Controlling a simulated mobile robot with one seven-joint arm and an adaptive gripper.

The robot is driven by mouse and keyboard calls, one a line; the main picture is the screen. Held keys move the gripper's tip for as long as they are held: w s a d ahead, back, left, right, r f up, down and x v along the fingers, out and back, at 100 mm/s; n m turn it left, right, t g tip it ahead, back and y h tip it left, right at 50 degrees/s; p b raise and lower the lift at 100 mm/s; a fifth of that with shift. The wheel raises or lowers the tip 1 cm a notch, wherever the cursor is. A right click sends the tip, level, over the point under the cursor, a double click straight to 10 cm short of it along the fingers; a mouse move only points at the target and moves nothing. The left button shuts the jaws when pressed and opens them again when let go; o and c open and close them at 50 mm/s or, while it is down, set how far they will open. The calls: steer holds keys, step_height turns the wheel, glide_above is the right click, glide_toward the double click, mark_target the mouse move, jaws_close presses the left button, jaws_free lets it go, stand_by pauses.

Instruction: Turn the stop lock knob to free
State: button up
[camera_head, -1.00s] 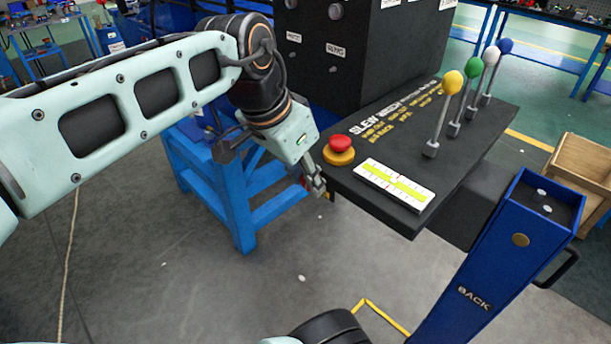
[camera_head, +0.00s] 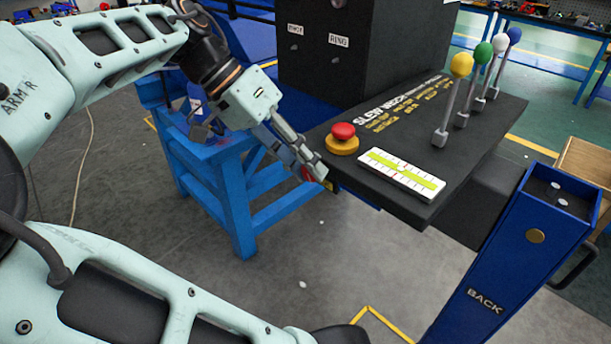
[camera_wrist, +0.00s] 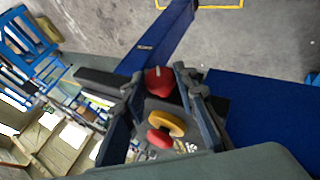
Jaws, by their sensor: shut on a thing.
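A red knob (camera_wrist: 160,80) with a pale pointer line shows between the fingertips in the wrist view. My gripper (camera_wrist: 161,82) is shut on it, one finger on each side. In the head view my gripper (camera_head: 309,166) is at the left front edge of the dark control panel (camera_head: 372,197), and only a bit of red shows behind the fingers. The knob's marked positions are not readable. A red mushroom button on a yellow collar (camera_head: 342,139) sits on the panel top beside the gripper, apart from the fingers; it also shows in the wrist view (camera_wrist: 166,122).
A level gauge (camera_head: 402,175) lies on the panel top. Several levers with coloured balls (camera_head: 461,64) stand on the right. A blue post marked BACK (camera_head: 510,255) stands at front right. A blue stand (camera_head: 230,190) is behind my gripper. The floor in front is open.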

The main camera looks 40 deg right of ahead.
steer(key=g+b, duration=0.1)
steer(key=g, duration=0.1)
steer(key=g+b, duration=0.1)
steer(key=shift+w+f+n+g+h+b, duration=0.25)
steer(key=shift+f+n+g+h+b, duration=0.05)
steer(key=shift+f+n+h+b, duration=0.1)
steer(key=g+b, duration=0.1)
steer(key=n+g+b, duration=0.1)
steer(key=g, duration=0.1)
steer(key=shift+w+f+h, duration=0.1)
steer(key=shift+f+h, duration=0.1)
steer(key=shift+h, duration=0.1)
steer(key=g+h+b, duration=0.1)
steer(key=g+b, duration=0.1)
steer(key=b, duration=0.1)
steer(key=shift+f+n+g, duration=0.15)
steer(key=shift+n+g, duration=0.25)
steer(key=shift+g+b, duration=0.4)
steer(key=shift+b, duration=0.1)
steer(key=shift+n+h, duration=0.3)
steer(key=o, duration=1.2)
steer(key=shift+c, duration=0.2)
steer(key=shift+a, duration=0.1)
